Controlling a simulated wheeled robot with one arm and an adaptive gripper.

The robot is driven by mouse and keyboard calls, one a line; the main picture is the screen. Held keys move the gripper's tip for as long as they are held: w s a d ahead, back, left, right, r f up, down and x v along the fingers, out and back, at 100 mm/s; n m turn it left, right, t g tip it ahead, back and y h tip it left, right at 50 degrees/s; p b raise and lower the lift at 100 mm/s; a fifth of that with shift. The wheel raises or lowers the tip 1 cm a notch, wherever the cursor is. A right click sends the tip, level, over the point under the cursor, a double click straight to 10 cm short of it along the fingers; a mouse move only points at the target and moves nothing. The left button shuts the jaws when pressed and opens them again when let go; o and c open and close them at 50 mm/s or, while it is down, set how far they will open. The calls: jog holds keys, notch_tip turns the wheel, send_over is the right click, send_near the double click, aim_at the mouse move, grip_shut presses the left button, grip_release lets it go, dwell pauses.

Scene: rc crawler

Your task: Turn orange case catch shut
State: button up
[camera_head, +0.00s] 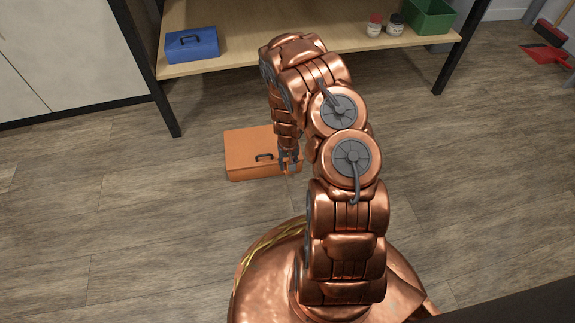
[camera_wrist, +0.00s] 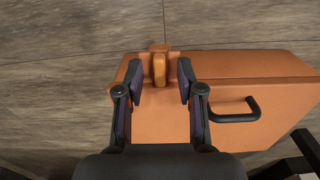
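The orange case (camera_head: 250,152) lies on the wood floor in front of the shelf unit, with a black handle (camera_head: 264,157) on it. In the wrist view the case (camera_wrist: 250,70) fills the middle and right, and its black handle (camera_wrist: 235,110) is right of my gripper. The orange catch (camera_wrist: 160,67) is a small upright tab at the case's edge. My gripper (camera_wrist: 160,80) is open, with one dark finger on each side of the catch and gaps visible on both sides. In the head view my gripper (camera_head: 289,162) is over the case's right part; the catch cannot be made out there.
A wooden shelf (camera_head: 290,45) stands behind the case, with a blue case (camera_head: 192,44), two small jars (camera_head: 375,26) and a green bin (camera_head: 430,17). Its dark leg (camera_head: 165,105) stands behind and left of the orange case. Floor to the left is clear.

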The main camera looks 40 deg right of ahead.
grip_shut()
dwell(0.3)
